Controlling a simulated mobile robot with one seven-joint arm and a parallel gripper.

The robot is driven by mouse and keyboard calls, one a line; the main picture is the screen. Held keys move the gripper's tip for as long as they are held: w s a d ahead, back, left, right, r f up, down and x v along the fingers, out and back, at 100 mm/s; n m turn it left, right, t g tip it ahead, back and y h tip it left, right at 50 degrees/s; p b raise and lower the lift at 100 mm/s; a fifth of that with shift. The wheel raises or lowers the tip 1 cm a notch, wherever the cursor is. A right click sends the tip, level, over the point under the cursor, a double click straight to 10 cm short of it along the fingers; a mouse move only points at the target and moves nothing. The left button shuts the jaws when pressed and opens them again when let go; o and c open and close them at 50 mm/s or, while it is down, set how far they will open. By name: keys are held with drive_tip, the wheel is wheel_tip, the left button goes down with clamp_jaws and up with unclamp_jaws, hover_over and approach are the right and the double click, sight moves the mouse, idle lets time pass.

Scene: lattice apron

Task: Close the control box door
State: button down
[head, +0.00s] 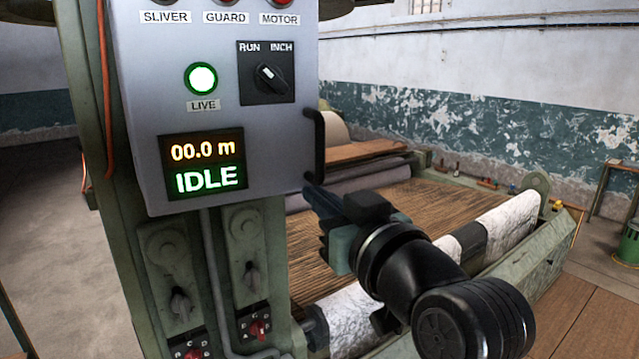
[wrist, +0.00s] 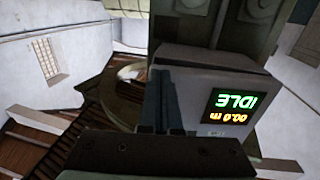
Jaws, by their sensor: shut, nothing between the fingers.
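The control box (head: 215,125) is pale grey and fills the upper left of the head view, with its top cut off. Its front face is the door, with a black bar handle (head: 314,140) at the right edge. From this angle I cannot tell whether the door is flush or slightly ajar. My gripper (head: 318,198) is shut and empty, with its fingertips just below the handle at the door's lower right corner. In the wrist view, my shut fingers (wrist: 162,100) overlap the edge of the upside-down box (wrist: 195,90); contact is unclear.
The door carries a lit green LIVE lamp (head: 201,79), a RUN/INCH knob (head: 268,72) and an IDLE display (head: 203,165). A green post (head: 215,290) with switches stands below the box. The slatted machine bed (head: 440,215) and white rollers (head: 508,228) lie right of it.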

drive_tip(key=shift+w, duration=0.2)
drive_tip(key=w+y+b, duration=0.1)
drive_tip(key=w+a+n+g+b, duration=0.1)
drive_tip(key=w, duration=0.1)
drive_tip(key=shift+w+y+b, duration=0.25)
drive_tip(key=shift+y+b, duration=0.1)
drive_tip(key=shift+y, duration=0.05)
drive_tip(key=shift+s+r, duration=0.15)
drive_tip(key=shift+s, duration=0.05)
drive_tip(key=shift+w, duration=0.1)
